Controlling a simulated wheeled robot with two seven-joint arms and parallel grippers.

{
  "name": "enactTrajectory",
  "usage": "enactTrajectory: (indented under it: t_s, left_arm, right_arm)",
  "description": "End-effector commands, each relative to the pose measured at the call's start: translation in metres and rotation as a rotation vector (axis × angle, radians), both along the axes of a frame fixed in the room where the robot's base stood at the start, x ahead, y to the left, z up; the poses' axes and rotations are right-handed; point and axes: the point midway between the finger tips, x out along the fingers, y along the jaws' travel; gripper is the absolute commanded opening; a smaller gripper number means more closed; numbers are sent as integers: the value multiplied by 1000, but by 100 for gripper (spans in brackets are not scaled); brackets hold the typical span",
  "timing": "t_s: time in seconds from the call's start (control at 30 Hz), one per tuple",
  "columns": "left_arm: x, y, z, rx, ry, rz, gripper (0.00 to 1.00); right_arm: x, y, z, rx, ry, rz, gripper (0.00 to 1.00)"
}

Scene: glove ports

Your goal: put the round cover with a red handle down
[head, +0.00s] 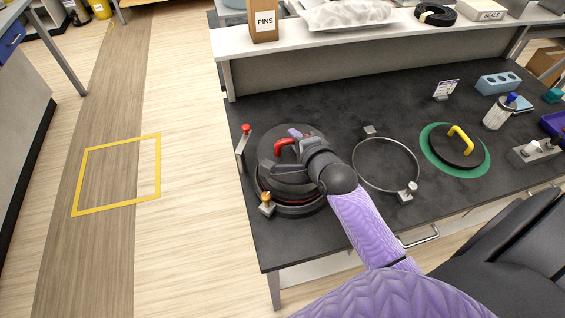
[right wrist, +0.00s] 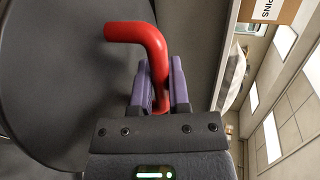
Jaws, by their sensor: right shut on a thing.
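The round dark cover (head: 267,157) is at the left end of the black bench, over a round port with a dark rim (head: 297,211). A thin red line shows between cover and rim at the front. I cannot tell whether the cover rests on the port or hangs just above it. My right gripper (head: 295,136) is shut on the cover's red handle (head: 284,146). In the right wrist view the purple fingers (right wrist: 158,85) close around one leg of the red handle (right wrist: 140,35), and the grey cover (right wrist: 65,80) fills the left side. My left gripper is not in view.
A red-knobbed clamp (head: 244,140) and an orange-knobbed clamp (head: 266,204) flank the port. To the right are an empty metal ring (head: 356,172) and a yellow-handled cover (head: 446,160) on a green mat. A raised shelf (head: 330,47) runs behind.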

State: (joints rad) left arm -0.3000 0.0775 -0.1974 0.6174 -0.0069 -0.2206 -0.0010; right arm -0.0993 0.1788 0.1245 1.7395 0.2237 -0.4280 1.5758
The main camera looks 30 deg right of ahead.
Motion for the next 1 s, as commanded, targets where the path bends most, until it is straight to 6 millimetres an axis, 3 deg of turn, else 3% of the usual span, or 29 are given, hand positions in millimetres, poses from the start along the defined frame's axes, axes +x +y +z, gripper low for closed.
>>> enactTrajectory:
  t_s: [0.23,0.67,0.7,0.87,1.0]
  left_arm:
    - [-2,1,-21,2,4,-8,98]
    - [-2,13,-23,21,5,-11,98]
    - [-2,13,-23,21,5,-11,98]
    - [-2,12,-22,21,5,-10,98]
    - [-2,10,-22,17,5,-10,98]
  right_arm:
    - [1,0,-50,-1,-1,0,0]
    - [1,0,-57,0,-3,0,0]
    - [1,0,-58,0,-1,0,23]
    - [1,0,-57,0,-2,0,56]
    - [0,0,-57,0,-1,0,56]
